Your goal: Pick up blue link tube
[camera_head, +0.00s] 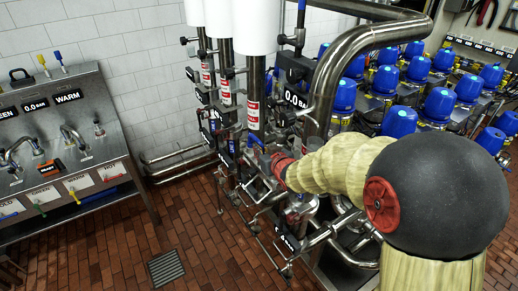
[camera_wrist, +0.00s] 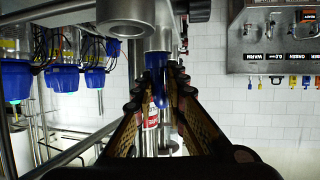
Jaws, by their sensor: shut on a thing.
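The blue link tube (camera_wrist: 159,92) shows in the middle of the wrist view, between the two fingers of my gripper (camera_wrist: 161,84). The fingers lie along both sides of it and are shut on it. A blue bit at the end of my arm, likely the same tube (camera_head: 254,140), shows in the head view, beside the steel pipes. My arm hides much of the gripper there. A wide grey pipe end (camera_wrist: 126,18) is close to the tube's upper end in the wrist view. I cannot tell whether the tube touches it.
Steel pipes (camera_head: 322,90) and valves crowd around my gripper. Several blue-capped valves (camera_head: 387,80) stand behind on the right. A steel control panel (camera_head: 62,130) stands on the left. The brick floor (camera_head: 110,240) between is open, with a drain grate (camera_head: 166,268).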

